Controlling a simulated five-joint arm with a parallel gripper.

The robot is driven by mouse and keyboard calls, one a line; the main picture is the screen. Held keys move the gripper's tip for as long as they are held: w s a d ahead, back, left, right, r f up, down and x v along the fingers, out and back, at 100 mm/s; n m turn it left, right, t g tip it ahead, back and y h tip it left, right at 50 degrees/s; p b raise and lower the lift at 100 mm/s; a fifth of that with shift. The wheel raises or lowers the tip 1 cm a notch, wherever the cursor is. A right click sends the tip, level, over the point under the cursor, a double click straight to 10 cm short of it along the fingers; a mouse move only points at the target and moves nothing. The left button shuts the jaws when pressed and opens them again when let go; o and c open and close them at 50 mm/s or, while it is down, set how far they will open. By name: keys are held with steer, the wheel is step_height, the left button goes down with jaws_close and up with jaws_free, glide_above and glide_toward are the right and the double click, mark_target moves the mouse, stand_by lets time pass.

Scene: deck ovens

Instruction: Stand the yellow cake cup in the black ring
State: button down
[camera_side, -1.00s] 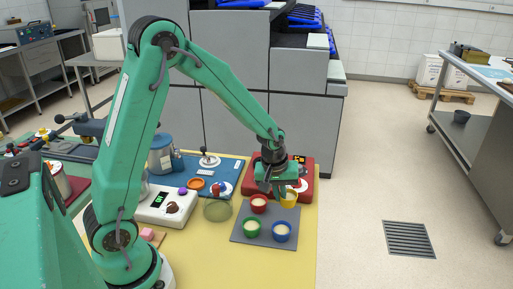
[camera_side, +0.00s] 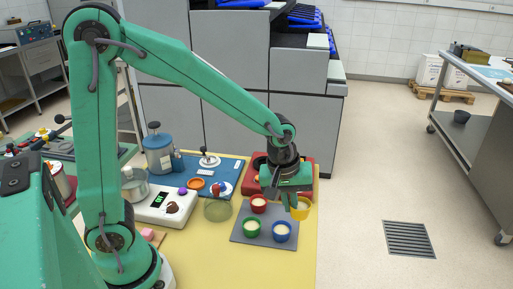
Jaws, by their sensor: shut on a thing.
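The yellow cake cup (camera_side: 301,211), with a pale filling, is at my gripper's fingers, near the back right corner of the grey mat. My gripper (camera_side: 291,203) points down and is shut on the cup, its fingers at the cup's left side. The cup looks upright. I cannot tell for certain how high it is above the surface. I cannot clearly make out the black ring; a dark shape (camera_side: 259,160) shows on the red box, partly hidden by my wrist.
Red (camera_side: 258,207), green (camera_side: 252,229) and blue (camera_side: 281,234) cups stand on the grey mat (camera_side: 264,239). The red box (camera_side: 306,178) is behind my gripper. The yellow table's front is clear.

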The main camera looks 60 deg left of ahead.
stand_by(0.5)
steer(key=shift+w+a, duration=0.35)
steer(key=w+a+n, duration=0.2)
steer(key=w+a, duration=0.6)
steer(key=a, duration=0.5)
steer(key=n+y, duration=0.1)
steer(key=n, duration=0.2)
glide_above(258, 164)
steer(key=shift+w, duration=0.1)
steer(key=shift+f, duration=0.25)
steer(key=shift+f, duration=2.65)
steer(key=shift+f, duration=0.6)
steer(key=c, duration=1.9)
jaws_free()
